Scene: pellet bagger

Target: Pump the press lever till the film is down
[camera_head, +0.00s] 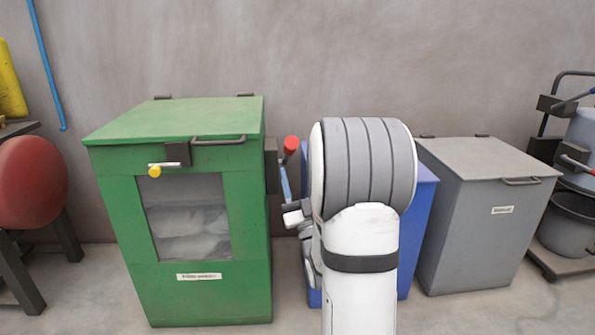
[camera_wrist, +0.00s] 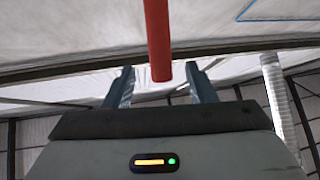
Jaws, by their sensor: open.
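The green press (camera_head: 110,220) stands left of centre, with its lid shut. Grey-white crumpled film (camera_head: 190,225) shows through its front window. The press lever's red grip (camera_head: 291,145) sticks out at the press's right side, near the top. My gripper (camera_head: 286,180) is just below the red grip, at the press's right side. In the wrist view my gripper (camera_wrist: 160,86) has its two fingers apart. The red grip (camera_wrist: 158,35) comes down from the top of that view and ends between the fingers. I cannot tell whether it touches either finger. The lever's lower part is hidden.
A yellow-knobbed latch (camera_head: 155,171) sits on the press front. A blue bin (camera_head: 420,215) stands behind my arm, and a grey lidded bin (camera_head: 470,220) is right of it. A red round-seated stool (camera_head: 30,185) is at far left. Floor shows between stool and press.

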